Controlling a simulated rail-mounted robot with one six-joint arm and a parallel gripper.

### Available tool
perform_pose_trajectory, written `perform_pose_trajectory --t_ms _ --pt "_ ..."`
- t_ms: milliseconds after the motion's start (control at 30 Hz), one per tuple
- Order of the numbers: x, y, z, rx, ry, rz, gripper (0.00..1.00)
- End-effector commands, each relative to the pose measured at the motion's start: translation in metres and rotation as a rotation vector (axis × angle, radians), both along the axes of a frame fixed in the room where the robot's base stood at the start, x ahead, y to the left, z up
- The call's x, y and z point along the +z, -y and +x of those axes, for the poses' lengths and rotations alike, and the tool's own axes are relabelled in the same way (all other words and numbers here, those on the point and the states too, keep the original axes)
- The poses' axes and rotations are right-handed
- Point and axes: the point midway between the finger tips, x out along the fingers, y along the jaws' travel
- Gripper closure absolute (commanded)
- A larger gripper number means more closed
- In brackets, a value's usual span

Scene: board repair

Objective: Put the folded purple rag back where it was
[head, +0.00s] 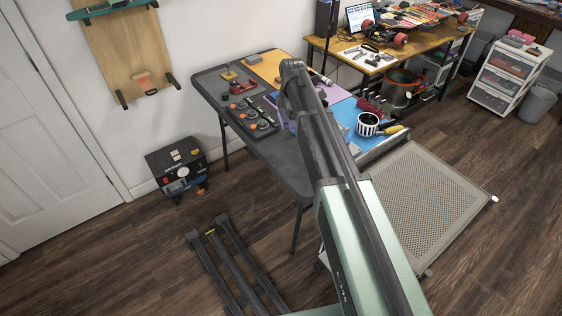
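Purple, lavender-coloured surface (335,95) shows on the folding table just right of my arm. A smaller purple patch shows close to the arm's left side. I cannot tell which of these, if either, is the folded purple rag. My arm reaches up across the middle of the table and covers part of it. My gripper is mostly hidden behind the arm's far end, over the table, and its fingers cannot be made out. Whether it holds anything cannot be seen.
The dark table (285,176) has a clear front-left part. A controller with orange knobs (262,124), a red tool (241,87), a striped cup (368,124) and a yellow-handled brush (391,131) lie around the arm. A wooden workbench (350,60) stands behind, a perforated platform (405,205) to the right.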

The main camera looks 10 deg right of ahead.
Motion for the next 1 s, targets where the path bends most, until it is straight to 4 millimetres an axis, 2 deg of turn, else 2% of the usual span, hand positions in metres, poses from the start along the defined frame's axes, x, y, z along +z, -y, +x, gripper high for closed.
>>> perform_pose_trajectory --t_ms 33,200,300,400,467,633,800,867,1000 --pt "-0.025 0.0 0.0 0.0 0.0 0.0 0.29" --pt "-0.087 0.0 0.0 0.0 0.0 0.0 0.29" --pt "-0.121 0.0 0.0 0.0 0.0 0.0 0.29" --pt "-0.145 0.0 0.0 0.0 0.0 0.0 0.29" --pt "-0.15 0.0 0.0 0.0 0.0 0.0 0.29" --pt "-0.149 0.0 0.0 0.0 0.0 0.0 0.29" --pt "-0.185 0.0 0.0 0.0 0.0 0.0 0.29" --pt "-0.193 0.0 0.0 0.0 0.0 0.0 0.29" --pt "-0.188 0.0 0.0 0.0 0.0 0.0 0.29"
